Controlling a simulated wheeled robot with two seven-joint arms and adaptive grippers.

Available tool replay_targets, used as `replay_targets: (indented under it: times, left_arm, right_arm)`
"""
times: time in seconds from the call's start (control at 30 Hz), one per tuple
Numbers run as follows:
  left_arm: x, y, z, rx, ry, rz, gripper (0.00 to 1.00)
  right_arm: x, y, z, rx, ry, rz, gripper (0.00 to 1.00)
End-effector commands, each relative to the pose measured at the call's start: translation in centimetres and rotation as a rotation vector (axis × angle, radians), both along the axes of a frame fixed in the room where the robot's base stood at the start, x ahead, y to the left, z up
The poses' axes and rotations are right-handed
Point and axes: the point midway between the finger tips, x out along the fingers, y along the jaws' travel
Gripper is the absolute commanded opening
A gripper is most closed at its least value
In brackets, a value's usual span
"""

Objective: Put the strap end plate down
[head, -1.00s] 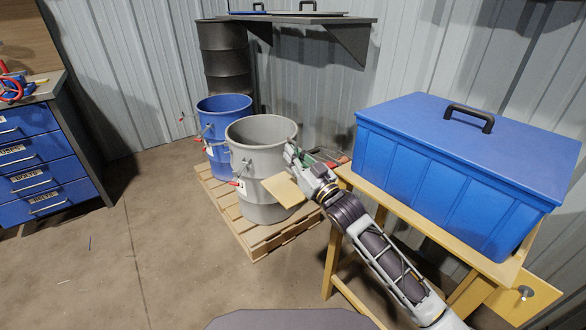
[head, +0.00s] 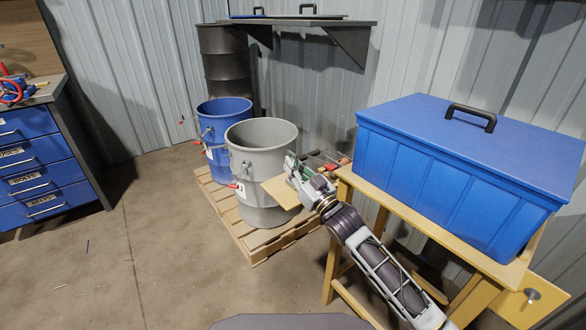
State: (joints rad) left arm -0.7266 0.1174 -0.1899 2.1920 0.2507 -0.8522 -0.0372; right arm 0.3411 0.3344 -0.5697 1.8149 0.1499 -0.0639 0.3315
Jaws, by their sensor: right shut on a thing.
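My right gripper (head: 299,170) is at the left end of the wooden stand, in front of the grey bin (head: 255,150) in the picture. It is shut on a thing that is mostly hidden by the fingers. A small greenish patch (head: 308,172) shows at the fingers. I take it for the strap end plate, but its outline is not clear. I cannot tell whether it touches anything below. My left gripper is not in view.
A large lidded blue box (head: 455,185) fills most of the wooden stand (head: 400,213). A tan board (head: 281,192) juts out beside the gripper. A blue bin (head: 222,112) and the grey bin stand on a pallet (head: 240,233). The floor (head: 140,250) at left is mostly clear.

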Motion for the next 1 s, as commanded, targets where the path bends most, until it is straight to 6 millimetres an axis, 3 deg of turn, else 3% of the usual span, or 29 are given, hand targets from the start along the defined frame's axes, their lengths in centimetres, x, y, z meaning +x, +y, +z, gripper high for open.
replay_targets:
  times: [0.27, 0.47, 1.0]
  left_arm:
    - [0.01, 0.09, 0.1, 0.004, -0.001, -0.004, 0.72]
    - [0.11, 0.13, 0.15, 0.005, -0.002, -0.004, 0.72]
    - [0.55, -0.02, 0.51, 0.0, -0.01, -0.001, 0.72]
  right_arm:
    - [0.0, 0.0, -0.18, 0.001, -0.001, 0.0, 0.0]
    - [0.0, 0.0, -0.23, 0.0, 0.0, 0.0, 0.27]
    - [-0.22, -0.21, -0.09, -0.001, 0.002, -0.001, 0.27]
